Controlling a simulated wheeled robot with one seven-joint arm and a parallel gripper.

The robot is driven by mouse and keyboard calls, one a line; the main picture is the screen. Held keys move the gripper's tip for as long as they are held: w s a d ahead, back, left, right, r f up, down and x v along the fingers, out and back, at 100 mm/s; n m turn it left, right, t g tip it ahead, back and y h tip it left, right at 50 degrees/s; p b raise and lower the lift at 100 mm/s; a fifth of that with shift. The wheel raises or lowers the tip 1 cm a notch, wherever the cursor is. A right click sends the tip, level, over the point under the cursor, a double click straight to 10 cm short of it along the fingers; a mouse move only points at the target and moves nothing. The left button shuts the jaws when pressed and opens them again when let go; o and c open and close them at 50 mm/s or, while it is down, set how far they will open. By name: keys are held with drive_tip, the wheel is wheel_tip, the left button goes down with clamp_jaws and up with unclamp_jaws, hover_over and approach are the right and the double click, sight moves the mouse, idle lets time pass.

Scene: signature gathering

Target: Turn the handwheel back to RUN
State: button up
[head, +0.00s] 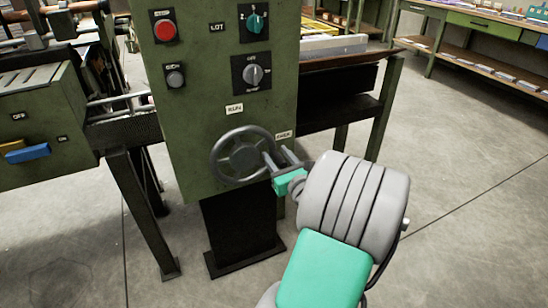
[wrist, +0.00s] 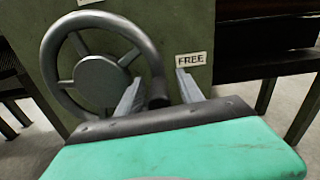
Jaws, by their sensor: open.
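The grey handwheel (head: 243,158) is on the front of the green cabinet, and it fills the left of the wrist view (wrist: 98,80). A RUN label (head: 235,109) is above the wheel, and a FREE label (head: 283,134) is at its upper right. My gripper (head: 277,154) is open at the wheel's right side, below the FREE label. The handle's far end is hidden by my gripper body.
A dark bench frame (head: 340,110) stands just right of my gripper. Open floor (head: 460,180) lies further right.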

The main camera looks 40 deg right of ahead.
drive_tip(key=shift+w+d, duration=0.15)
drive_tip(key=shift+w, duration=0.4)
drive_tip(key=c, duration=0.9)
clamp_jaws()
drive_tip(key=shift+d+r, duration=0.1)
drive_tip(key=shift+d, duration=0.05)
